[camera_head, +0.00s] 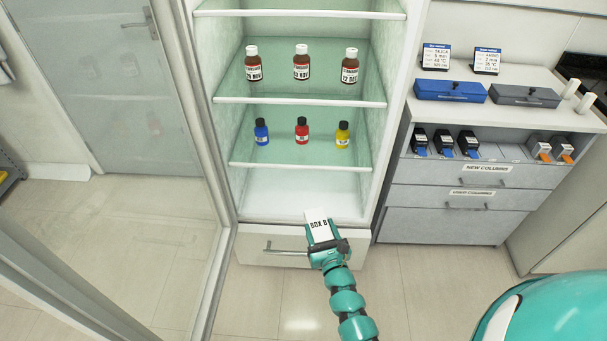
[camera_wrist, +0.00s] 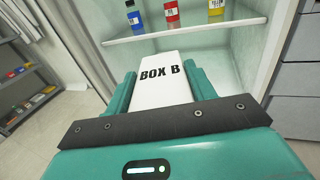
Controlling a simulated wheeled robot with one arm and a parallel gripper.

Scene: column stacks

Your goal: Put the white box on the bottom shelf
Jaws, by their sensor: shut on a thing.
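The white box (camera_head: 318,227) is labelled "BOX B" and is held between the teal fingers of my gripper (camera_head: 321,228). In the wrist view the white box (camera_wrist: 161,82) sits between the two fingers of my gripper (camera_wrist: 158,90), label facing the camera. The bottom shelf (camera_head: 290,196) is the empty white floor of the open cabinet. My gripper and the box are at the front edge of that floor, above the drawer. I cannot tell whether the box touches the shelf. The box's far end shows against the cabinet interior.
The shelf above (camera_head: 300,167) carries blue (camera_head: 262,132), red (camera_head: 302,130) and yellow (camera_head: 343,135) bottles. Brown bottles (camera_head: 301,63) stand one shelf higher. The glass door (camera_head: 130,140) stands open at left. A drawer unit (camera_head: 455,222) is at right.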

